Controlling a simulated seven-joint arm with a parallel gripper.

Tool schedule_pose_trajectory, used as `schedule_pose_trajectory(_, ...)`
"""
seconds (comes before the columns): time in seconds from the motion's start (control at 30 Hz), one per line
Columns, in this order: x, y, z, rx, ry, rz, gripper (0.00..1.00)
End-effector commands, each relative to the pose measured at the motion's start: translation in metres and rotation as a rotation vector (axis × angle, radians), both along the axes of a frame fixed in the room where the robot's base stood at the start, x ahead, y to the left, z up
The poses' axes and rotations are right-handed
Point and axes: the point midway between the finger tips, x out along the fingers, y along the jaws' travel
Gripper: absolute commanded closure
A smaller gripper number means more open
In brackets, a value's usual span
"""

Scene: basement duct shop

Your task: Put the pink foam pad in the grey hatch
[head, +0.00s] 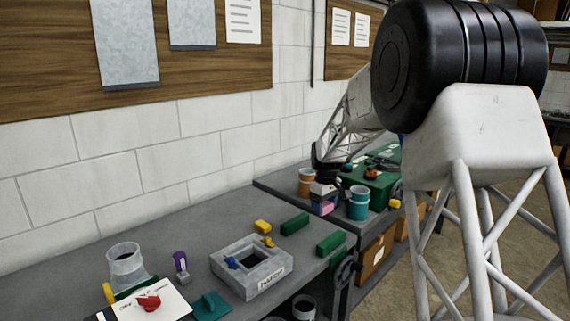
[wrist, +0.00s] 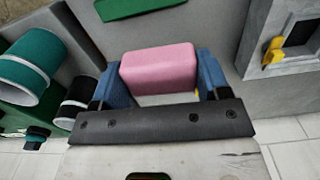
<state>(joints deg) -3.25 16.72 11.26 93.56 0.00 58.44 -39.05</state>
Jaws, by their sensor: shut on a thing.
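My gripper (head: 324,195) is shut on the pink foam pad (head: 326,209), beside the teal cup at the far bench. In the wrist view the pink foam pad (wrist: 160,67) sits between the two blue fingers of my gripper (wrist: 155,80), with its lower side hidden. The grey hatch (head: 240,284) is a square block with a dark square opening on the near bench, to the left of and nearer than my gripper. Part of the grey hatch (wrist: 283,18) also shows at the upper right of the wrist view. No pad is in the visible opening.
Yellow (head: 268,242) and blue (head: 231,262) pieces sit on the hatch's rim. Green blocks (head: 295,224) and a yellow block (head: 263,226) lie behind it. An orange cup (head: 306,188), a teal cup (head: 358,210) and a green box (head: 372,195) stand close around my gripper.

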Motion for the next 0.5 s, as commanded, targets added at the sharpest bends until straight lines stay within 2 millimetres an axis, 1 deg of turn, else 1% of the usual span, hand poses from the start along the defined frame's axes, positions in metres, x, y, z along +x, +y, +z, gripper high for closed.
schedule_pose_trajectory(0.3, 0.000, -0.026, 0.013, 0.000, 0.000, -0.378, 0.53)
schedule_pose_trajectory(0.5, -0.001, -0.039, 0.020, 0.000, 0.000, -0.583, 0.53)
